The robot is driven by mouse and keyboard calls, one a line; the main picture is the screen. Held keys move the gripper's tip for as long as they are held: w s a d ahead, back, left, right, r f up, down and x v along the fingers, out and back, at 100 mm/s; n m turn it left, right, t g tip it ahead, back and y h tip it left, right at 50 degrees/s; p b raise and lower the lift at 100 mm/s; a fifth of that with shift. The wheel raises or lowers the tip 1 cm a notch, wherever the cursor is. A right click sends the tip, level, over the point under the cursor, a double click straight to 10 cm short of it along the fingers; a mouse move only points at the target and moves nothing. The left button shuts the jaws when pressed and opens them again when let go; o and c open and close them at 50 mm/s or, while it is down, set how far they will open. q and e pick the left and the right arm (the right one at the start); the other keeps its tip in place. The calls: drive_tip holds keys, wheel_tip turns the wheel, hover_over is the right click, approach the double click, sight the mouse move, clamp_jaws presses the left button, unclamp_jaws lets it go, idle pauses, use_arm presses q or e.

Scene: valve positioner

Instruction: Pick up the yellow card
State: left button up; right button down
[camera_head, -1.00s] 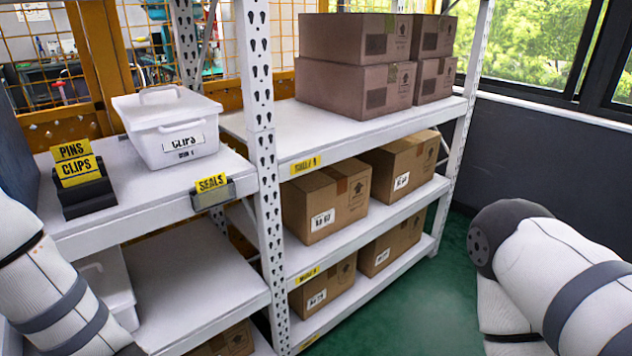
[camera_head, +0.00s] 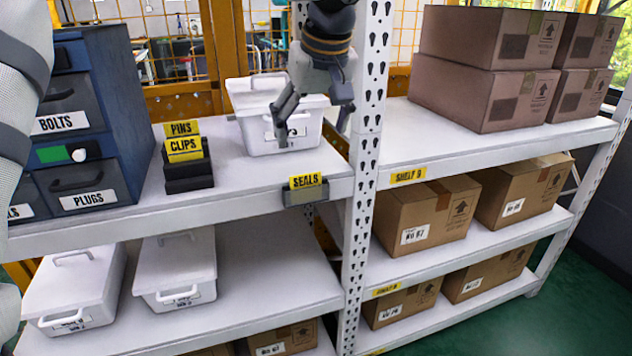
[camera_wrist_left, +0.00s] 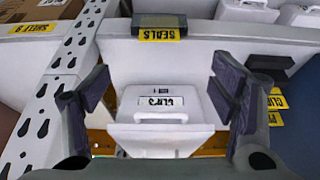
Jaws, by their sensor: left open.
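Yellow cards reading PINS (camera_head: 182,129) and CLIPS (camera_head: 185,147) stand one before the other in a black holder (camera_head: 189,173) on the upper shelf. Another yellow card, SEALS (camera_head: 305,181), stands in a grey holder on the shelf's front edge. In the left wrist view SEALS (camera_wrist_left: 159,34) is upside down beyond the fingers, and CLIPS (camera_wrist_left: 277,100) is partly hidden by the finger at right. My left gripper (camera_head: 313,132) is open and empty, pointing down over the white CLIPS box, above and behind SEALS and right of the black holder; its fingers (camera_wrist_left: 160,85) are spread wide.
The white lidded CLIPS box (camera_head: 262,133) is behind and below my left gripper. A perforated post (camera_head: 359,215) stands close on the right. A blue drawer cabinet (camera_head: 125,120) is left of the black holder. Cardboard boxes (camera_head: 490,95) fill the shelves at right.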

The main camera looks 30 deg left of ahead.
use_arm(q)
drive_tip(key=x, duration=1.1)
drive_tip(key=shift+w+d+f, duration=0.1)
drive_tip(key=shift+f, duration=0.15)
drive_tip(key=c, duration=0.8)
drive_tip(key=shift+c, duration=0.2)
